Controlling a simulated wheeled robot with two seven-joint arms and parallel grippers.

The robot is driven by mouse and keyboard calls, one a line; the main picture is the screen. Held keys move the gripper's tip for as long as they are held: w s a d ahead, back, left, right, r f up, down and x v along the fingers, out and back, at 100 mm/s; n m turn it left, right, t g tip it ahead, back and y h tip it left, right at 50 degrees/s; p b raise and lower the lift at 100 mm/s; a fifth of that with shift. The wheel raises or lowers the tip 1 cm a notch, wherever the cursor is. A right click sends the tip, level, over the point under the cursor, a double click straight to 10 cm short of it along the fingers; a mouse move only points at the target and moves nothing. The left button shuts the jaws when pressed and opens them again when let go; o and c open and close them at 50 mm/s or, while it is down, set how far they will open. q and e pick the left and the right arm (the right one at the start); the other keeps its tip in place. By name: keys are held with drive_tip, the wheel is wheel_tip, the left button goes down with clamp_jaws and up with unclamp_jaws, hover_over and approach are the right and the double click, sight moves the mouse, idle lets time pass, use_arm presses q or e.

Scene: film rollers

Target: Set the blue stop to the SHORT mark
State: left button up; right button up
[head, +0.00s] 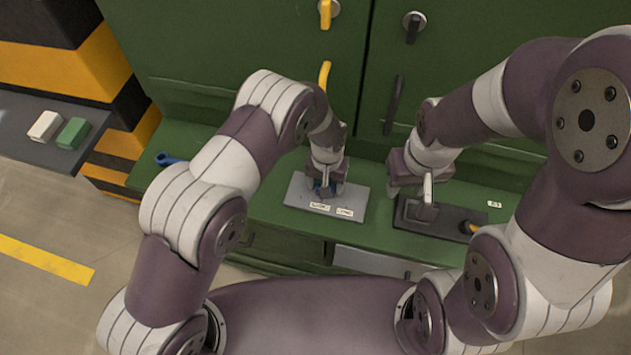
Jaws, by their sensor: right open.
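A grey plate (297,196) lies on the green ledge in the middle of the head view. Two small white labels, a left one (319,206) and a right one (345,212), sit along its front edge; their print is too small to read surely. A bit of the blue stop (318,184) shows at my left gripper (327,188), which is low over the plate and hides most of it. I cannot tell whether its fingers are shut on the stop. My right gripper (426,198) is open, low over a dark plate to the right.
The dark plate (455,215) has a yellow part (473,228) at its right end. A blue tool (170,159) lies on the ledge at left. Green cabinet doors (250,45) with a yellow handle (324,75) and a black handle (394,105) stand behind.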

use_arm(q)
drive_tip(key=shift+a, duration=0.1)
drive_tip(key=o, duration=1.2)
drive_tip(key=shift+c, duration=0.2)
wheel_tip(320, 180, up, 13)
drive_tip(key=b, duration=0.3)
drive_tip(key=shift+f, duration=0.1)
